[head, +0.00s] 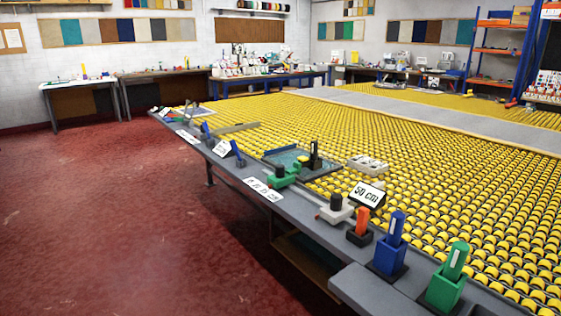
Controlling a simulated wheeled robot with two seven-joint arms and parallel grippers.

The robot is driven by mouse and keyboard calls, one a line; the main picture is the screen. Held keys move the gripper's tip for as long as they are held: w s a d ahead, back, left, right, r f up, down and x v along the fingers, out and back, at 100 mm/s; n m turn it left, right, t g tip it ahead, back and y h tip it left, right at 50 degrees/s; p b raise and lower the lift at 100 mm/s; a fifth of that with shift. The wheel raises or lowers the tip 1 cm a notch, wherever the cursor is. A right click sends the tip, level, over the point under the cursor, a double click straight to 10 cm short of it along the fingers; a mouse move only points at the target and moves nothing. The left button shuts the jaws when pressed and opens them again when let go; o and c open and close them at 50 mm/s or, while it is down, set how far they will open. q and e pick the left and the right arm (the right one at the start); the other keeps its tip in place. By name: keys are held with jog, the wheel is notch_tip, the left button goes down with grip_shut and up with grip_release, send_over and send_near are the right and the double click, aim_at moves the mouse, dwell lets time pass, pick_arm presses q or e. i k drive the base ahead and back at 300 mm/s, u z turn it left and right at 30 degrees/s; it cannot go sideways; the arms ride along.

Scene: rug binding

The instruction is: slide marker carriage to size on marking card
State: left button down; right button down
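A card reading "50 cm" (370,194) stands tilted on the grey bench ledge (255,180) beside the yellow roller table. Just left of it is a whitish block with a black knob (336,210). Farther left, a green block with a black knob (283,178) sits by a thin rail that runs toward the whitish block. I cannot tell for sure which block is the marker carriage. A flat white card with printed marks (262,189) lies on the ledge left of the green block. Neither of my grippers shows.
An orange piece in a dark holder (360,228), a blue holder (389,255) and a green holder (445,288) stand along the near ledge. A dark tray (300,158) and a pale block (368,164) lie behind the blocks. The red floor (130,230) at left is clear.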

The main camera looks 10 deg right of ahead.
aim_at(282, 177)
jog(key=k, duration=0.5)
jog(key=u, duration=0.6)
jog(key=i, duration=1.15)
jog(key=z, duration=0.65)
